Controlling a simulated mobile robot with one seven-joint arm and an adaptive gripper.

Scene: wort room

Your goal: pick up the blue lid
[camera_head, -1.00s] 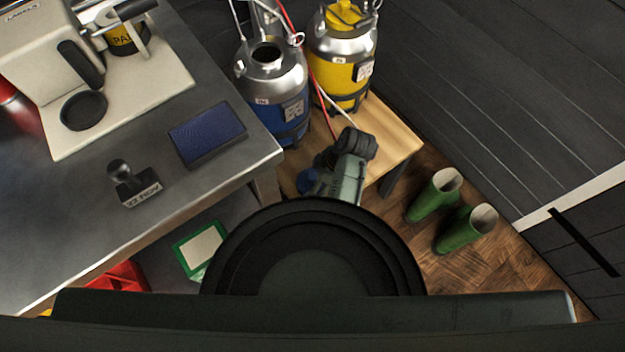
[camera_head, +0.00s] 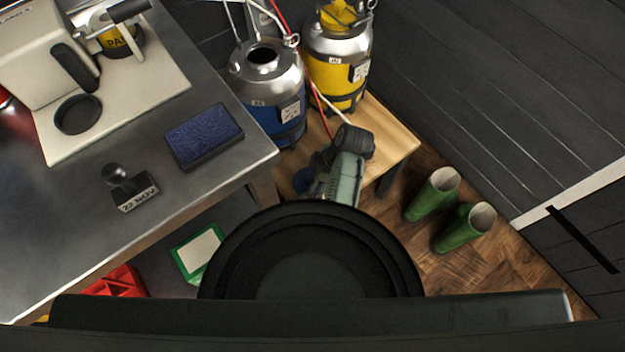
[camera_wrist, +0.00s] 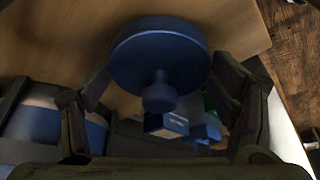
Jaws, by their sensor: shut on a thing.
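The blue lid (camera_wrist: 160,58) is a round blue disc with a small knob, seen large in the wrist view. My gripper (camera_wrist: 163,75) has one finger on each side of it and is shut on the lid. Behind the lid is the pale wooden stand; I cannot tell whether the lid touches it. In the head view only a little of the blue lid (camera_head: 303,182) shows, left of my forearm, which hides most of the gripper.
A blue keg (camera_head: 268,88) with an open top and a yellow keg (camera_head: 336,62) stand on the wooden stand (camera_head: 391,138). A steel table (camera_head: 72,223) with a stamp (camera_head: 129,188) and ink pad (camera_head: 204,137) is at left. Green boots (camera_head: 433,195) stand at right.

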